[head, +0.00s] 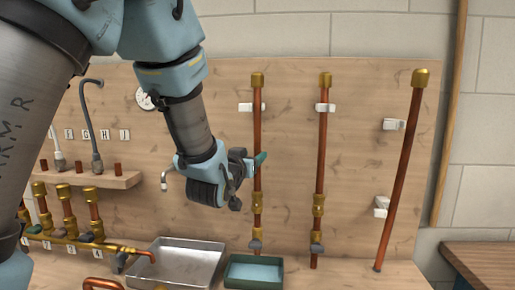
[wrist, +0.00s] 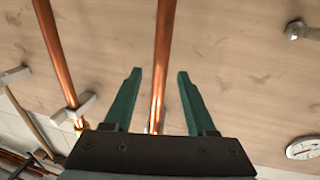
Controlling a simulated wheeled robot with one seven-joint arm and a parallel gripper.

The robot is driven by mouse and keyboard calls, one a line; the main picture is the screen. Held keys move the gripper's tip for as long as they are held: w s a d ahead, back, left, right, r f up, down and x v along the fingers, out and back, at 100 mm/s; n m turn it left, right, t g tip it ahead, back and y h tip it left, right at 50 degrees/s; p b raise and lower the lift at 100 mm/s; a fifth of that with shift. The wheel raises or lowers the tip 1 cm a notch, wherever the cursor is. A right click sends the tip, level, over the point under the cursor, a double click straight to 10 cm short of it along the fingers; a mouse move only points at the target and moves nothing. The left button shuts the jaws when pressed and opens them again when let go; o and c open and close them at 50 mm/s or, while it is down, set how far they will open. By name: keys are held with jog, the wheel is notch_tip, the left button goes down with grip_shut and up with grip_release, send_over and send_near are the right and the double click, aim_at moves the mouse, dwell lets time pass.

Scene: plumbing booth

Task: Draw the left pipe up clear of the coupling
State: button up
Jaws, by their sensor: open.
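The left pipe (head: 257,130) is copper with a brass cap and stands upright at the back board, in a white clip (head: 246,107). Its lower end meets the brass coupling (head: 257,202), above a grey-handled valve (head: 255,245). My gripper (head: 262,158) is at the pipe's middle, above the coupling and below the clip. In the wrist view its green fingers are open, one on each side of the left pipe (wrist: 164,40), with gaps showing. The coupling is not clearly visible in the wrist view.
The middle pipe (head: 322,150) stands upright just right, with its own clip and coupling. A third pipe (head: 404,165) leans at the right, apart from two white clips. A metal tray (head: 180,262) and green tray (head: 233,278) sit below. Brass fittings (head: 68,215) stand left.

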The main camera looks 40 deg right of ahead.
aim_at(256, 153)
jog(key=p+x, duration=0.1)
jog(key=x, duration=0.4)
jog(key=shift+a, duration=0.1)
grip_shut()
dwell(0.3)
dwell(1.0)
